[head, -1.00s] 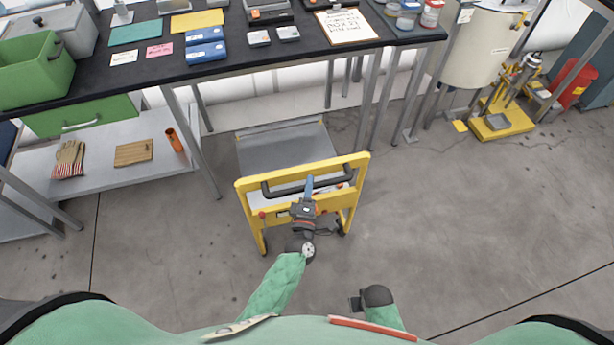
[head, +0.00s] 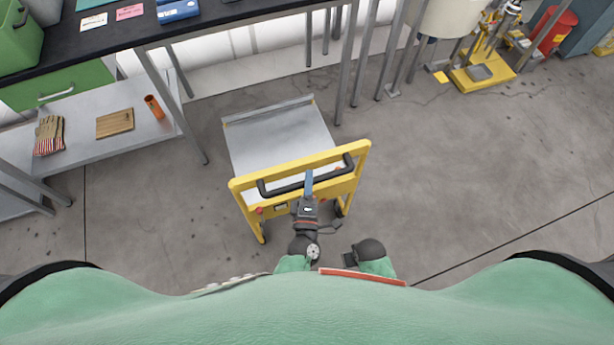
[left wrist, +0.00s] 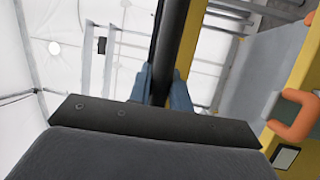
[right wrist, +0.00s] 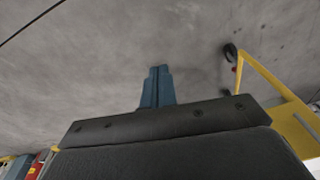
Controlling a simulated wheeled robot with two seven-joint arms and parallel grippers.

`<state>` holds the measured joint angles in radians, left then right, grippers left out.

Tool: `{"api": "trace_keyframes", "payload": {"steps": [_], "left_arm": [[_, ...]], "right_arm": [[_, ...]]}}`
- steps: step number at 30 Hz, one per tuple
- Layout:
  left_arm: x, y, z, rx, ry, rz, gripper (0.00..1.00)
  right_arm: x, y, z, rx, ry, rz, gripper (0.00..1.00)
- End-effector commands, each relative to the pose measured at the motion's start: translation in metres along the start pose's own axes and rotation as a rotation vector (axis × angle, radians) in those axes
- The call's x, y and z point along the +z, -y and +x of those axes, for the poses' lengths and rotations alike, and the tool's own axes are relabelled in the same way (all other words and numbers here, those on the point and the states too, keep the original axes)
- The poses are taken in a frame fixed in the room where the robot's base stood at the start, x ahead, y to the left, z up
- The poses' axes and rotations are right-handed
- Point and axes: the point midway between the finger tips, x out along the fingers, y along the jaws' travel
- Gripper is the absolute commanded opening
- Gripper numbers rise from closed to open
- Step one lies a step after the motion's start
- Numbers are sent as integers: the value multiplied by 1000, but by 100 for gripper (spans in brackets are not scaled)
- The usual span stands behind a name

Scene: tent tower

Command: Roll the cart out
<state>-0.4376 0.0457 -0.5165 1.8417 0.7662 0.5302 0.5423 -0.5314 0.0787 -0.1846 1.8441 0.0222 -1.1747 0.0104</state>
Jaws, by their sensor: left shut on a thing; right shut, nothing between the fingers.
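The cart has a yellow frame (head: 240,190), a black handle bar (head: 335,168) and a grey flat bed (head: 280,135). It stands on the floor in front of the workbench, its bed pointing toward the bench. My left gripper (head: 309,180) is shut on the black handle, and the left wrist view shows the bar (left wrist: 168,55) between its blue fingers. My right gripper (right wrist: 157,85) is shut and empty over bare floor to the right of the cart. Part of the yellow frame (right wrist: 270,85) shows beside it in the right wrist view.
The workbench (head: 225,15) with steel legs stands behind and left of the cart. Its lower shelf (head: 90,150) holds gloves, a wooden board and an orange cylinder. A yellow-based stand (head: 480,75) is at the back right. The floor on the right is clear.

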Motion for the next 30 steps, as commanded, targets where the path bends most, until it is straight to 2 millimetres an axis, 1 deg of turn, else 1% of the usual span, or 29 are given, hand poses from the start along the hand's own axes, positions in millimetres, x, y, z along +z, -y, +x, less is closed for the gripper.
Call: {"api": "trace_keyframes", "payload": {"steps": [7,8,9,11,19,22,26,30], "left_arm": [[1,1,-1,-2,2,0,0],[1,1,-1,-2,2,0,22],[1,1,-1,-2,2,0,30],[1,1,-1,-2,1,0,41],[0,0,0,-1,0,0,41],[0,1,-5,-2,1,0,41],[0,2,-20,-2,1,1,41],[0,2,-43,-3,1,1,41]], "right_arm": [[3,0,3,0,6,0,0],[3,0,3,0,7,0,0],[3,0,4,0,8,0,0],[4,0,4,0,9,0,0],[5,0,4,0,10,0,0],[5,0,4,0,10,0,0],[3,0,1,0,8,0,0],[0,1,-5,-1,11,0,0]]}}
